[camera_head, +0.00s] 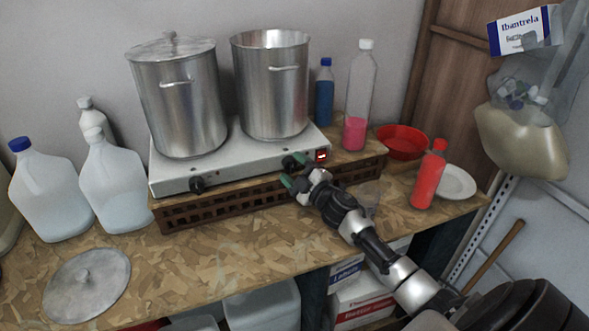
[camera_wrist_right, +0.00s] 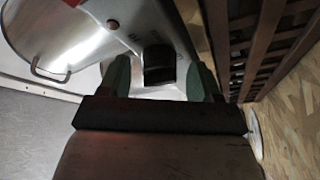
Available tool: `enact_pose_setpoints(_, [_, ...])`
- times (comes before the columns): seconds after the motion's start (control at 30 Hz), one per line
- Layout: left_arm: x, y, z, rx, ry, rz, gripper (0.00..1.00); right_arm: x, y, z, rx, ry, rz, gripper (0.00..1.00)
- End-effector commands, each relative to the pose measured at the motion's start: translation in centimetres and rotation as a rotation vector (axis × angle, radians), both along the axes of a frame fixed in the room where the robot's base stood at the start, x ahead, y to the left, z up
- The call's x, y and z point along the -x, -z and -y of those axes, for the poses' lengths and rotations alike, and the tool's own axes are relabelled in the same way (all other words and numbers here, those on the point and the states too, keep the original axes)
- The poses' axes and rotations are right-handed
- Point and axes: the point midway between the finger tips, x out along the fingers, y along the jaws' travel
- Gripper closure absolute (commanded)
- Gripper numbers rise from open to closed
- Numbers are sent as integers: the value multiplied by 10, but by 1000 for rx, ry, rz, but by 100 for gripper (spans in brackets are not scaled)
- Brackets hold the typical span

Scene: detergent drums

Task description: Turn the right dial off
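The right dial (camera_head: 288,162) is a black knob on the front of the white two-burner hot plate (camera_head: 226,168). It also shows in the right wrist view (camera_wrist_right: 159,65). My right gripper (camera_head: 292,170) is at this dial, with its two green fingers apart, one on each side of the knob. In the right wrist view, gaps show between the knob and both fingers, so it is not gripped. The left dial (camera_head: 197,184) is a similar black knob, clear of the gripper. My left gripper is not in view.
Two steel pots (camera_head: 180,105) (camera_head: 270,90) stand on the hot plate, which rests on a brown crate (camera_head: 230,202). A red switch (camera_head: 321,156) is just right of the gripper. A red bottle (camera_head: 428,178) and red bowl (camera_head: 402,143) stand further right.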

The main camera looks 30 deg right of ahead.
Motion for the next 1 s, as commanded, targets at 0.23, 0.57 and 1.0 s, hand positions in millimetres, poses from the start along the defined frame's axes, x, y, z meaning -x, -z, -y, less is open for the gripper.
enact_pose_setpoints(0.23, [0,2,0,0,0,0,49,5,2,1,0,1,-1,36])
enact_pose_setpoints(0.57, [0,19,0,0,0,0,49,60,14,7,1,-1,-3,36])
enact_pose_setpoints(1.0, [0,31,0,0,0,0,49,105,18,12,0,0,0,36])
